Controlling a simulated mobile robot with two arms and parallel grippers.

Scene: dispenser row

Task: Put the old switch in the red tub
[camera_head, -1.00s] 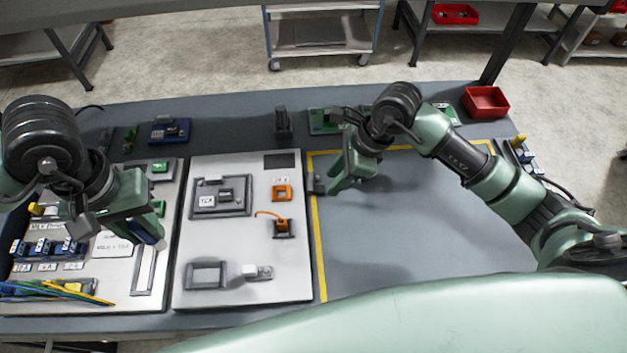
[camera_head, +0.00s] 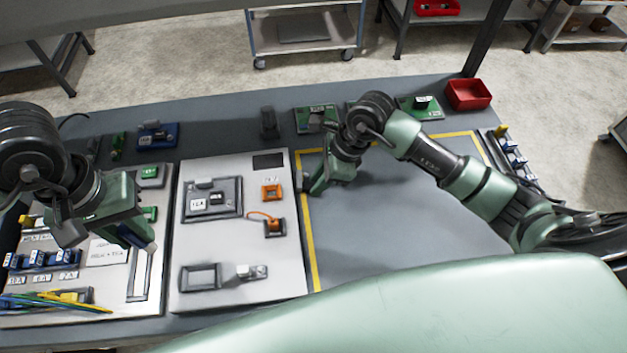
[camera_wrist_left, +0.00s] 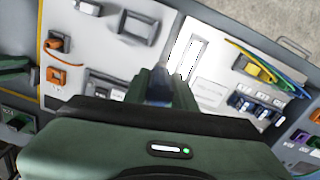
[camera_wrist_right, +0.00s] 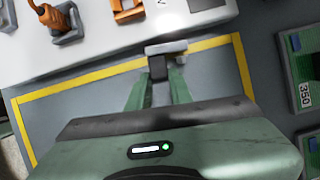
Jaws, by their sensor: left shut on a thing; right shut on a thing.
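The red tub (camera_head: 468,94) stands at the back right of the bench, open side up. My right gripper (camera_head: 318,184) is above the left edge of the yellow-outlined area, away from the tub. It is shut on a small grey-and-black part (camera_wrist_right: 158,66), which looks like the switch, though no label on it can be read. In the head view this part is mostly hidden by the fingers. My left gripper (camera_head: 143,238) is over the left panel, shut on a dark blue part (camera_wrist_left: 158,90).
Green boards (camera_head: 318,118) and a dark upright part (camera_head: 269,123) line the bench's back. The yellow-outlined area (camera_head: 390,225) is bare. Another red container (camera_head: 437,8) sits on a far table.

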